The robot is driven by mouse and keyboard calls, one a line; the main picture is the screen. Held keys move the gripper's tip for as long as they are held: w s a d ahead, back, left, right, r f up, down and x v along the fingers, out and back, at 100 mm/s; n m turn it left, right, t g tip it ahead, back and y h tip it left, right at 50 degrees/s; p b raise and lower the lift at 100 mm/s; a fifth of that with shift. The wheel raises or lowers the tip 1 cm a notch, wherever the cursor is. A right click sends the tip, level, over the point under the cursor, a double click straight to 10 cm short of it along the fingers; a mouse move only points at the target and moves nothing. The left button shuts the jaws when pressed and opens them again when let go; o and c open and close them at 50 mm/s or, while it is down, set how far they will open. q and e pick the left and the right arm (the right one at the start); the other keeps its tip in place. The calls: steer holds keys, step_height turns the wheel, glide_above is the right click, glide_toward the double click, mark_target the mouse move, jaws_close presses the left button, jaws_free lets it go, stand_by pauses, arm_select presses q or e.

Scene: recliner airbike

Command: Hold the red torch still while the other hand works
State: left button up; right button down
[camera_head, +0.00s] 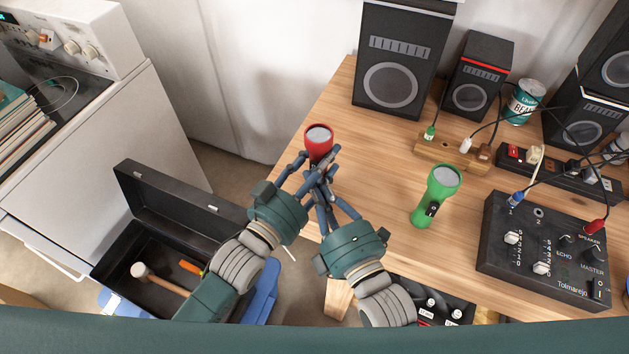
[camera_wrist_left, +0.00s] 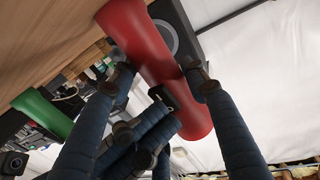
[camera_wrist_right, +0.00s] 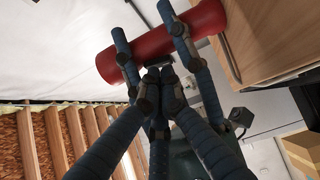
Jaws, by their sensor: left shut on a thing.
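The red torch (camera_head: 319,145) is upright at the table's left edge, lens up. It also shows in the left wrist view (camera_wrist_left: 138,38) and the right wrist view (camera_wrist_right: 150,57). My left gripper (camera_head: 319,158) is shut on its body, one finger on each side. My right gripper (camera_head: 320,176) has its fingertips together close to the torch's dark switch (camera_wrist_left: 163,94); I cannot tell if they touch it. The fingers of both grippers hide the lower torch in the head view.
A green torch (camera_head: 434,196) stands to the right on the wooden table (camera_head: 385,165). Speakers (camera_head: 401,58), a cable-laden power strip (camera_head: 560,172) and a black mixer box (camera_head: 549,250) stand beyond. An open black toolbox (camera_head: 170,205) with a hammer lies lower left.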

steer(key=r+v, duration=0.1)
steer(key=v, duration=0.9)
steer(key=shift+r, duration=0.1)
arm_select(q)
steer(key=o, duration=1.4)
